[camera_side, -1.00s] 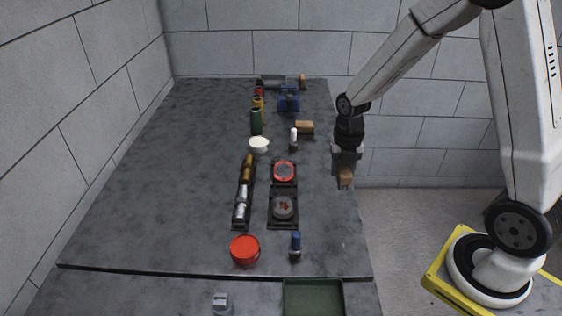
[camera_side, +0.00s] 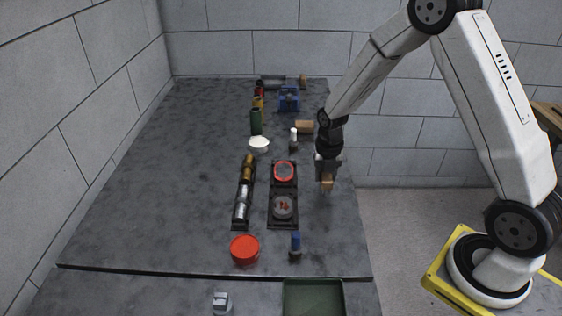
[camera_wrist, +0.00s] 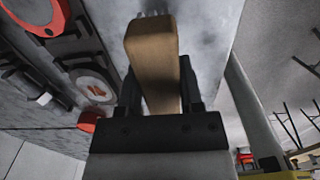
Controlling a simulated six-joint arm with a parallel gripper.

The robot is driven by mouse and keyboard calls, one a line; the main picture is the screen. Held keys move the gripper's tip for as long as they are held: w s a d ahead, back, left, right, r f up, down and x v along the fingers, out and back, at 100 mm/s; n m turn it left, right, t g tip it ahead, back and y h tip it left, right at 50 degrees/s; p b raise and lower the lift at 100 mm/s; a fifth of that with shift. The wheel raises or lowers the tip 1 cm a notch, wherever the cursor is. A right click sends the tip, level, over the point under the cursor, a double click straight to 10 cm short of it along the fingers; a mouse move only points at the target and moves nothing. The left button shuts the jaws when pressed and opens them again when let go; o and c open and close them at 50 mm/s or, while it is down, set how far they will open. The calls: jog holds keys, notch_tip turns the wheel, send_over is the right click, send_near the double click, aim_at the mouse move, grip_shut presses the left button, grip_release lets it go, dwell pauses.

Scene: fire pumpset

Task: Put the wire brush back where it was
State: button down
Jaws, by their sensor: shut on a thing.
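My gripper (camera_side: 327,176) is shut on a wooden block-like thing, the wire brush (camera_side: 327,185), and holds it near the right side of the dark table, to the right of the two round gauges. In the wrist view the brush (camera_wrist: 153,60) shows as a tan wooden body between the two black fingers (camera_wrist: 160,95). Bristles are only faintly visible at its far end. I cannot tell from the side view how far it is above the table.
A red-ringed gauge (camera_side: 284,171) and a grey gauge (camera_side: 283,207) lie left of my gripper. A blue-capped bottle (camera_side: 295,245), red lid (camera_side: 245,249), green tray (camera_side: 313,283), white-capped bottle (camera_side: 293,138) and tan block (camera_side: 305,126) stand around. The table's right strip is clear.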

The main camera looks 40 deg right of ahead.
jog(key=shift+w+f, duration=0.25)
jog(key=shift+f, duration=1.55)
jog(key=shift+f, duration=0.15)
jog(key=shift+c, duration=1.2)
grip_release()
jog(key=shift+r, duration=6.2)
